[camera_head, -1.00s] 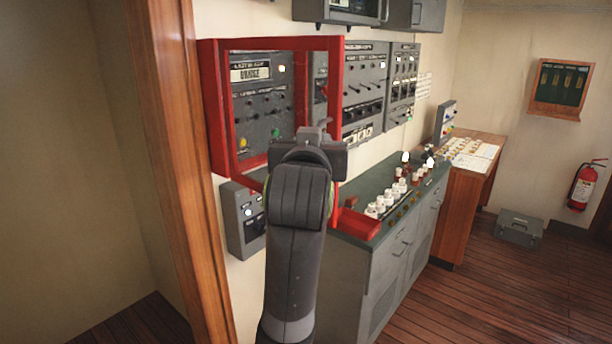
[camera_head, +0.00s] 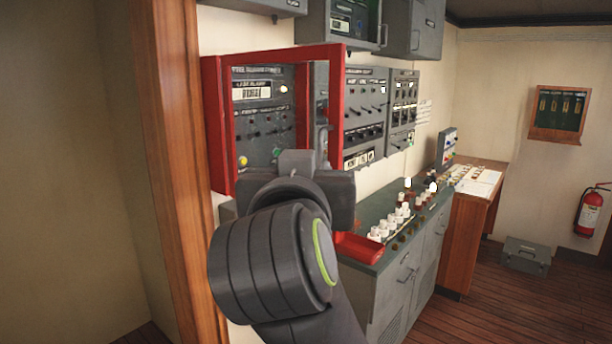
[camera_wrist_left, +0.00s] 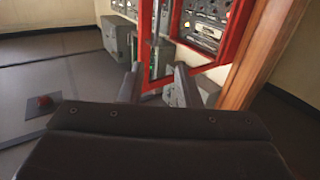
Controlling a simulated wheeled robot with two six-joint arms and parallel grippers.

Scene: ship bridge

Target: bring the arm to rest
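My left arm comes up from the bottom of the head view, and its dark wrist hides the lower part of the red frame. My left gripper (camera_head: 320,142) is near the lower right edge of the red frame (camera_head: 218,125). In the left wrist view the two fingers of the gripper (camera_wrist_left: 158,75) stand apart with a gap between them. The red frame (camera_wrist_left: 232,38) shows beyond the fingers there, with a red upright in line with the gap. I cannot tell whether they touch. My right gripper is not in view.
A grey panel with switches (camera_head: 262,105) sits behind the red frame. A grey console (camera_head: 400,270) with white knobs stands to the right. A wooden post (camera_head: 170,150) is close on the left. A fire extinguisher (camera_head: 588,213) and a grey box (camera_head: 526,255) are far right, beside open floor.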

